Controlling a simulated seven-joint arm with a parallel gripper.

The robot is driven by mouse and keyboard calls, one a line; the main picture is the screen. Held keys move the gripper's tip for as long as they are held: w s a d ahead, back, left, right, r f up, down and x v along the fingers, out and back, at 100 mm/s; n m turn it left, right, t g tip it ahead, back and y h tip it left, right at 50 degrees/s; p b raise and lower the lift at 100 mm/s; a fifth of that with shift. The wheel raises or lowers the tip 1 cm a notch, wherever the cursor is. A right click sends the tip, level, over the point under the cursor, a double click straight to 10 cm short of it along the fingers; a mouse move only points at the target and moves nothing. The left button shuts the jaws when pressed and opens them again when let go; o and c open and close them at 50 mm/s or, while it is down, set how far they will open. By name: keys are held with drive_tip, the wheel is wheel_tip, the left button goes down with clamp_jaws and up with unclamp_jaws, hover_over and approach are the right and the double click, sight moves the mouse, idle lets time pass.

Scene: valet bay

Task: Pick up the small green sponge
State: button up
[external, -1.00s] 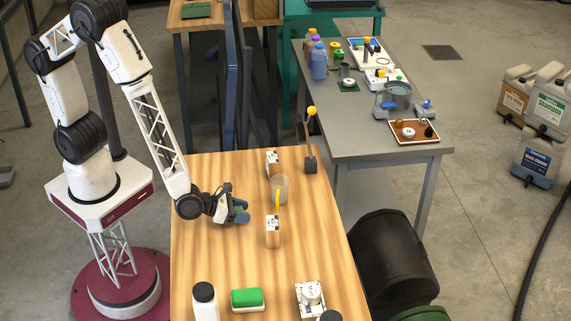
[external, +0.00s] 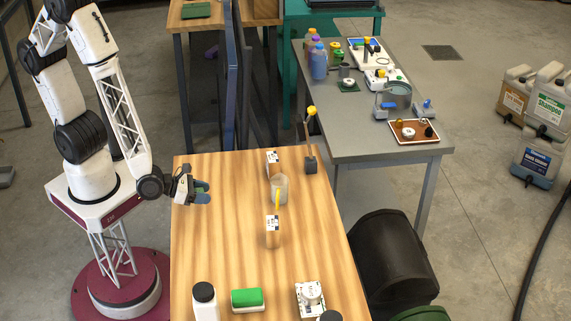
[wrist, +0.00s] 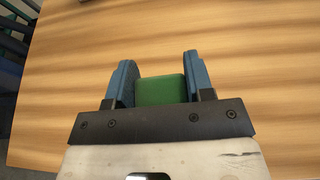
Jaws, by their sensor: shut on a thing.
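The small green sponge (wrist: 160,91) sits between the two blue fingers of my gripper (wrist: 160,78) in the wrist view. My gripper is shut on it. In the external view my gripper (external: 203,191) is over the left edge of the wooden table (external: 215,245), apparently raised above the top; the sponge is mostly hidden by the fingers there. A larger green sponge with a white base (external: 247,298) lies at the table's near side, away from my gripper.
A clear cup with a yellow item (external: 280,189) stands between two small brown-and-white boxes (external: 272,231). A white bottle (external: 204,297) and a white device (external: 309,297) are at the near side. A grey side table (external: 370,140) stands behind right. The wooden table's middle left is clear.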

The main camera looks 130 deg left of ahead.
drive_tip(key=shift+s+d+r, duration=0.1)
drive_tip(key=shift+s+d, duration=0.1)
drive_tip(key=shift+s, duration=0.4)
drive_tip(key=shift+s+d+r, duration=0.1)
drive_tip(key=shift+s+d, duration=0.05)
drive_tip(key=shift+s, duration=0.4)
